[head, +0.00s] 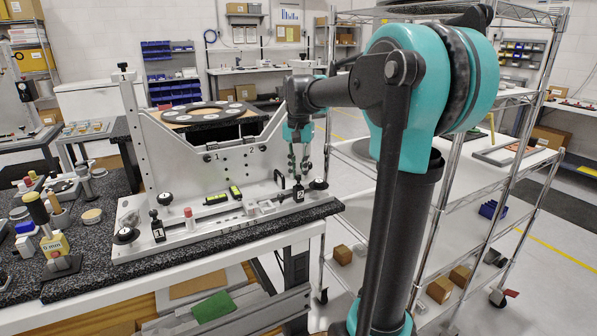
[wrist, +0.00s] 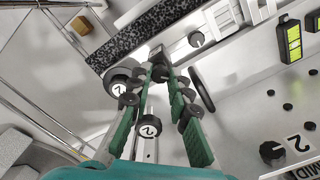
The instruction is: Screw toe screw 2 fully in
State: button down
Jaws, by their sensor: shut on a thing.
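Toe screw 2 (head: 298,181) is a small dark screw above a black block labelled 2 (head: 299,194), at the right front of the grey metal fixture (head: 190,180). My gripper (head: 298,174) reaches down onto it from above, with its fingers closed in. In the wrist view, my gripper (wrist: 158,68) has its green-padded fingers converging on a dark piece at the tips. The fingers hide most of the screw, so its depth cannot be told. A matching toe screw (head: 154,214) stands by a block labelled 1 at the left front.
A black knob (head: 319,184) sits close to the right of my gripper. A dark ring-shaped handle (head: 278,179) is close on the left. Yellow-green levels (head: 235,192) and a red-capped piece (head: 189,213) are on the fixture base. The speckled bench edge (head: 325,208) lies just in front.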

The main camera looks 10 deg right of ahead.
aim_at(299, 176)
jog(key=shift+m, duration=1.1)
jog(key=c, duration=1.4)
grip_release()
notch_tip(299, 176, up, 12)
